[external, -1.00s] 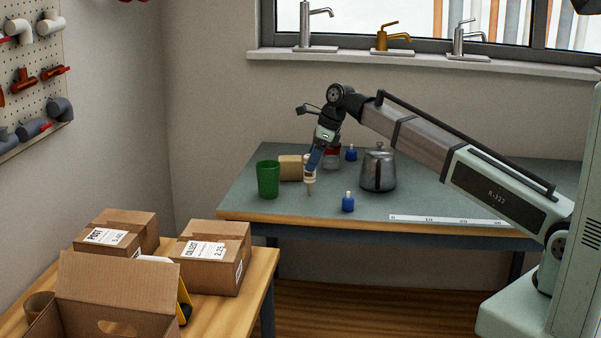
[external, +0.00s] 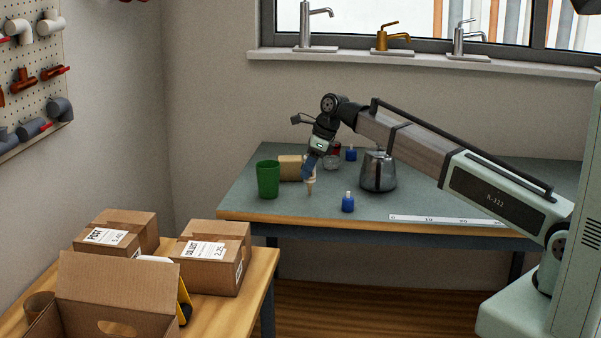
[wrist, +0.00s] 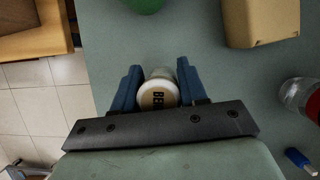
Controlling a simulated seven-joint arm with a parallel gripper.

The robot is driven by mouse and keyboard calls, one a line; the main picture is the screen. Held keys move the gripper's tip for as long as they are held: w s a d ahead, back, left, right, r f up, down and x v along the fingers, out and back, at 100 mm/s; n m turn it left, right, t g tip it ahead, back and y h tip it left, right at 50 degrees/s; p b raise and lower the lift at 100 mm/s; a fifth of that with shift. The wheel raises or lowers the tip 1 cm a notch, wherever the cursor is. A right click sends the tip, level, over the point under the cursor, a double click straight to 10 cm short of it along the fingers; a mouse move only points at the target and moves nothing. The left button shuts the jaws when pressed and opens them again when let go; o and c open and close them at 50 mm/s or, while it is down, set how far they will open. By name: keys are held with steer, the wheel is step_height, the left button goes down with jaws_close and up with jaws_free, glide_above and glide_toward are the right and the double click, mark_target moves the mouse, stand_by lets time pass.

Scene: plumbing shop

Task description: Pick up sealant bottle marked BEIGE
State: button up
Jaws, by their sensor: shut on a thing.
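The sealant bottle (external: 311,187) is near the front left of the blue-grey workbench, with its pale tan lower part showing beneath my gripper. In the wrist view, its round whitish end (wrist: 158,97) shows dark letters starting "BE"; the rest is cut off from sight. My gripper (external: 309,174) points steeply down, slightly tilted, with its blue fingers on either side of the bottle. In the wrist view, my gripper (wrist: 159,75) is shut on it. I cannot tell whether the bottle still touches the bench.
A green cup (external: 268,180) and a tan box (external: 290,168) stand left of my gripper. A red-lidded jar (external: 332,160) is behind it. A steel pot (external: 378,172) and blue bottles (external: 348,203) (external: 351,153) stand to the right. A ruler (external: 445,220) lies along the front edge.

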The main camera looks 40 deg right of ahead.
steer(key=shift+c, duration=1)
